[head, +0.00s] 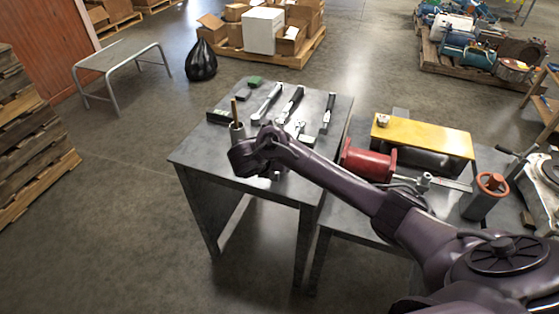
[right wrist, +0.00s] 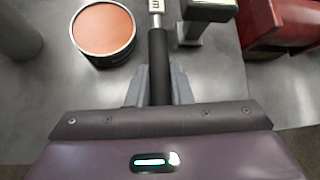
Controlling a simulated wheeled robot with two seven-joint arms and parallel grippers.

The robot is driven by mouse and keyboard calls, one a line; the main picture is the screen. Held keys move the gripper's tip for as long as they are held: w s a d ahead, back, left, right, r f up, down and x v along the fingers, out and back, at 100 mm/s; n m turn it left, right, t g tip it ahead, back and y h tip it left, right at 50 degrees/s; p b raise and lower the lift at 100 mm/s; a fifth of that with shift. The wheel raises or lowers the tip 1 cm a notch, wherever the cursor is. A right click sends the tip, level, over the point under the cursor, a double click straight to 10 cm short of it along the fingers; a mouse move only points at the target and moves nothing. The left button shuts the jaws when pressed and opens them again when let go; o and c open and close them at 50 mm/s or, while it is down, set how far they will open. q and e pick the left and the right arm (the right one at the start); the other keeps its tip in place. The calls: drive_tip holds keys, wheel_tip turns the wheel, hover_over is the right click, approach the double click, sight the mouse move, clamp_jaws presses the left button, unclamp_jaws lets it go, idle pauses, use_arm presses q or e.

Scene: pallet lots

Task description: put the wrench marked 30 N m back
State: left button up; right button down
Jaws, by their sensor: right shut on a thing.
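My right gripper (head: 266,160) is low over the near part of the left grey table. In the right wrist view its fingers (right wrist: 158,92) are shut on the black handle of a wrench (right wrist: 158,62). A pale label with part of an "m" shows on its shaft at the top edge; the number is not readable. In the head view my arm mostly hides this wrench. Other dark-handled wrenches lie farther back on the table: one at left (head: 267,103), one in the middle (head: 292,103), one at right (head: 328,113). Their markings are too small to read. My left gripper is out of view.
A cup holding a brown stick (head: 237,128) stands left of my gripper. A round tin with an orange top (right wrist: 103,30) is close to the held wrench. A red machine part (head: 368,161) and a yellow-topped block (head: 422,136) occupy the right table. The left table's front corner is bare.

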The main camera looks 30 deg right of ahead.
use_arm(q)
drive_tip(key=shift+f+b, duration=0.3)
use_arm(e)
drive_tip(key=shift+f, duration=0.45)
drive_tip(key=c, duration=1.2)
unclamp_jaws()
drive_tip(key=shift+c, duration=0.2)
drive_tip(key=shift+o, duration=0.2)
drive_tip(key=shift+f, duration=0.1)
drive_tip(key=shift+s+a+r+p, duration=0.2)
drive_tip(key=shift+a+r+p, duration=0.15)
drive_tip(key=shift+a+r, duration=0.1)
drive_tip(key=p+v, duration=0.2)
drive_tip(key=v, duration=0.3)
drive_tip(key=shift+s+a+r, duration=0.15)
drive_tip(key=shift+a+r, duration=0.05)
drive_tip(key=shift+r, duration=0.1)
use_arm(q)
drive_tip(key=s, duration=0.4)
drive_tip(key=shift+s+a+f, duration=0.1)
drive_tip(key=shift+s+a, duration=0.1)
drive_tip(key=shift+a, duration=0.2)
use_arm(e)
drive_tip(key=shift+s+a+r, duration=0.15)
drive_tip(key=shift+a+r, duration=0.1)
drive_tip(key=shift+r, duration=0.05)
